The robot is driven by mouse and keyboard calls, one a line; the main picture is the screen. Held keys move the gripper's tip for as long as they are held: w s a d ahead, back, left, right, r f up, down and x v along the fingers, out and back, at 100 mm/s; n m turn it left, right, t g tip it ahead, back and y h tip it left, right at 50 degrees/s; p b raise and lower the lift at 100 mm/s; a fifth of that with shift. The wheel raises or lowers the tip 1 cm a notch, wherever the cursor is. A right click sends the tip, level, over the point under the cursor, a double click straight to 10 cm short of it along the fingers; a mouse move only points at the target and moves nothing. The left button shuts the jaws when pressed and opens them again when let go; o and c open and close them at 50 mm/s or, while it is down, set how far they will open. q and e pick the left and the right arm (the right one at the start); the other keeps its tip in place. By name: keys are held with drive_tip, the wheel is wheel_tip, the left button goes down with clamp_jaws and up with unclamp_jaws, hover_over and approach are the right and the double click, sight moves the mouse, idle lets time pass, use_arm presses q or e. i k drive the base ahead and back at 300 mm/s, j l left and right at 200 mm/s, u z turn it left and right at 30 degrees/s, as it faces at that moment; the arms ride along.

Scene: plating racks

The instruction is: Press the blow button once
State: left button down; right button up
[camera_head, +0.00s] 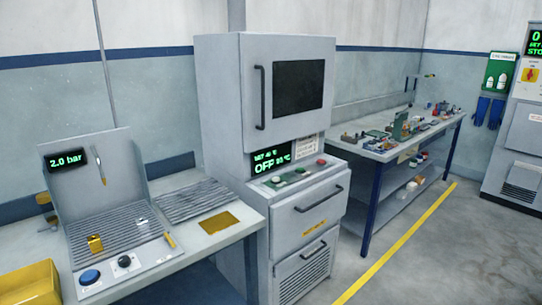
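A large round blue button (90,277) sits on the front panel of the grey air station (125,272) at the lower left. I cannot read a label on it, so I cannot confirm from lettering that it is the blow button. A smaller dark knob (124,262) is to its right. The station's display (67,160) reads 2.0 bar in green. A small yellow block (95,244) stands on the station's slatted bed. Neither of my grippers shows in the head view.
A yellow bin (30,285) is at the lower left corner. A grey oven-like cabinet (270,100), its display reading OFF, stands right of the bench. A cluttered workbench (385,150) is behind it. The floor (440,255) at right is clear.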

sight(89, 276)
drive_tip(key=u, duration=1.45)
